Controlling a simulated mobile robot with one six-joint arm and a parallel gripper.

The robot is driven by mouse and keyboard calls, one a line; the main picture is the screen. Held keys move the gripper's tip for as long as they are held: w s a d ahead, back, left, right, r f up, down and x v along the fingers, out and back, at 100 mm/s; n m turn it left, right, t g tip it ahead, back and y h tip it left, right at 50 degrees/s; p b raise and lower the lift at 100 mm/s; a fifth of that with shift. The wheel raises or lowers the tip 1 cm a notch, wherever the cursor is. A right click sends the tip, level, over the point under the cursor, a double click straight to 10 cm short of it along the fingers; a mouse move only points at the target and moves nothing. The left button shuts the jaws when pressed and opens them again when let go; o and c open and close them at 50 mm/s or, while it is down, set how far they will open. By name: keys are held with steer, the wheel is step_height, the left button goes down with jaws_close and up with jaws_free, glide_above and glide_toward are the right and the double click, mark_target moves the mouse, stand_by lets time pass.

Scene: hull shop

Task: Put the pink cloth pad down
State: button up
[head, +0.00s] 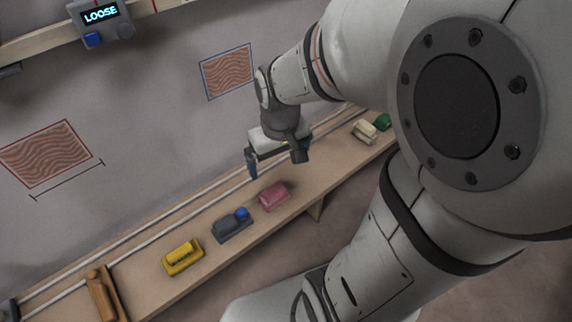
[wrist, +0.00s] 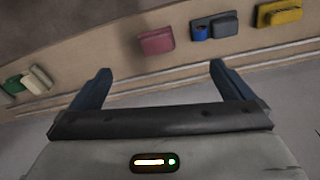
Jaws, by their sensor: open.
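The pink cloth pad (head: 274,196) lies on the wooden shelf (head: 215,262), between a dark grey tool and my gripper's side of the shelf. It also shows in the wrist view (wrist: 157,41), beyond the fingertips and between their lines. My gripper (head: 277,168) is open and empty, above the shelf near the wall, apart from the pad. In the wrist view its two blue fingers (wrist: 161,68) stand wide apart with nothing between them.
Along the shelf are a yellow block (head: 183,258), a dark grey tool with a blue knob (head: 232,226), a cream block (head: 364,132), a green item (head: 383,122) and a wooden tool (head: 101,294). A display reading LOOSE (head: 101,14) hangs above. Wood-grain patches (head: 46,153) mark the wall.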

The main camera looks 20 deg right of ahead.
steer(key=s+r+m, duration=0.1)
steer(key=s+r, duration=0.3)
steer(key=s, duration=0.2)
steer(key=shift+a+r+t, duration=0.15)
steer(key=shift+r+t, duration=0.1)
steer(key=shift+t, duration=0.15)
steer(key=shift+s, duration=0.1)
